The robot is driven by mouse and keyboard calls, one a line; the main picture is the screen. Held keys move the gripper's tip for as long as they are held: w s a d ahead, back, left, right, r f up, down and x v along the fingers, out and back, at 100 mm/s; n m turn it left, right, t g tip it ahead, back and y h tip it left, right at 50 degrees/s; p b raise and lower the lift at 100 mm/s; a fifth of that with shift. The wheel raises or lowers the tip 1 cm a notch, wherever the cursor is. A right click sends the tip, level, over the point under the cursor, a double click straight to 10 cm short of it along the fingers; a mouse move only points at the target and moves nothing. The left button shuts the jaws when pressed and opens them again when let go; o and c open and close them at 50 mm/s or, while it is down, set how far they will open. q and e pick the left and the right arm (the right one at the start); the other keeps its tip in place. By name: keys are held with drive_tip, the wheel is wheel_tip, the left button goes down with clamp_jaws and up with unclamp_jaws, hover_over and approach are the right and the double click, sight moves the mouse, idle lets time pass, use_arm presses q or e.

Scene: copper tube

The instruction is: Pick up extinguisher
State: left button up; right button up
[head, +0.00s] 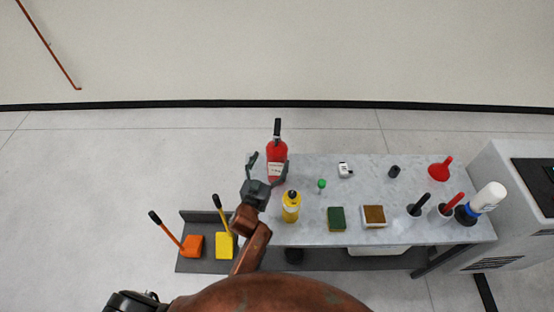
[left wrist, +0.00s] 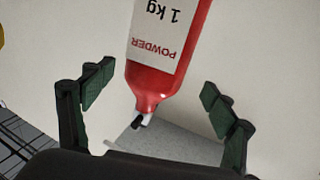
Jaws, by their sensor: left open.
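The extinguisher (head: 277,158) is a red cylinder with a white label and a black top. It stands at the back left of the grey table (head: 330,170). My left gripper (head: 267,164) is open at the extinguisher, its fingers on either side of the body. In the left wrist view the extinguisher (left wrist: 168,50) appears upside down between the two spread fingers of the left gripper (left wrist: 158,80). Gaps show on both sides, so neither finger touches it there. My right gripper is not in view.
A yellow bottle (head: 291,208) stands close to my left gripper. A small green-topped item (head: 321,185), a green sponge (head: 336,218), a brown-topped box (head: 374,216) and a red funnel (head: 441,169) are farther right. Orange (head: 192,245) and yellow (head: 225,246) tools sit at lower left.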

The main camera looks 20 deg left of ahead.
use_arm(q)
drive_tip(key=w, duration=0.3)
drive_tip(key=w+d, duration=0.1)
drive_tip(key=shift+w+r, duration=0.2)
drive_tip(key=shift+r, duration=0.1)
drive_tip(key=shift+w, duration=0.55)
drive_tip(key=shift+c, duration=0.4)
drive_tip(key=c, duration=2.1)
drive_tip(key=shift+r, duration=0.25)
